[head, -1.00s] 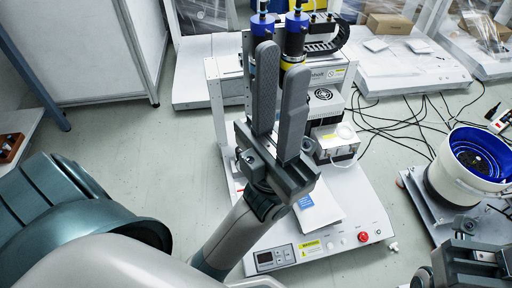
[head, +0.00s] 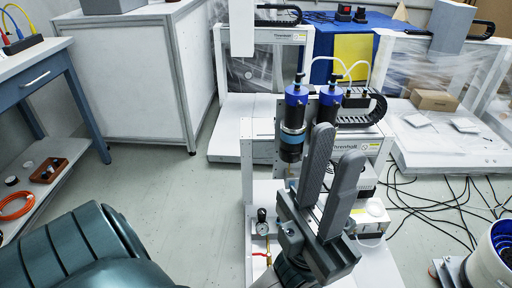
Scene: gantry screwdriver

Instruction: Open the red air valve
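A small valve with a red handle and brass fitting (head: 268,259) shows low on the left side of the gantry machine, just below a round pressure gauge (head: 262,215). It is too small to tell how its handle is turned. My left gripper (head: 337,142) points up the picture in front of the machine, to the right of the valve and gauge. Its two long grey fingers are apart, with nothing seen between them. It covers part of the machine's middle. My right gripper is out of view.
The gantry machine carries two blue-capped screwdriver spindles (head: 297,90) close to my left fingers. A feeder bowl (head: 492,255) stands at the lower right, with black cables (head: 440,205) on the floor. A white cabinet (head: 135,80) is behind. Floor (head: 170,195) left of the machine is clear.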

